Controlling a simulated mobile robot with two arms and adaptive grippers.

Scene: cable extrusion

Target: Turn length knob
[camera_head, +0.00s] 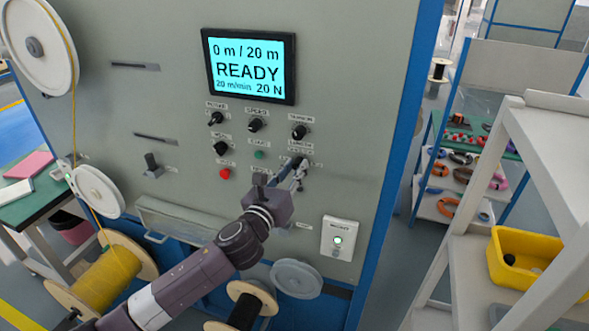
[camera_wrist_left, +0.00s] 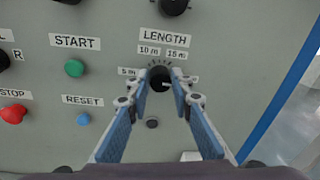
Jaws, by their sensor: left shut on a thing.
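The length knob (camera_wrist_left: 159,79) is a small black dial under the LENGTH label, with marks such as 5 m, 10 m and 15 m around it. My left gripper (camera_wrist_left: 160,88) has its two fingertips on either side of the knob and is shut on it. In the head view my left gripper (camera_head: 292,176) reaches the panel at the lower right of the knob group and hides most of the length knob. The screen (camera_head: 249,66) reads 0 m / 20 m, READY, 20 m/min, 20 N. My right gripper is not in view.
A green START button (camera_wrist_left: 74,68), a red STOP button (camera_wrist_left: 12,114) and a blue RESET button (camera_wrist_left: 83,118) sit left of the knob. Another black knob (camera_wrist_left: 173,5) is above. A small white box (camera_head: 339,238) with a lit button is on the panel's lower right.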

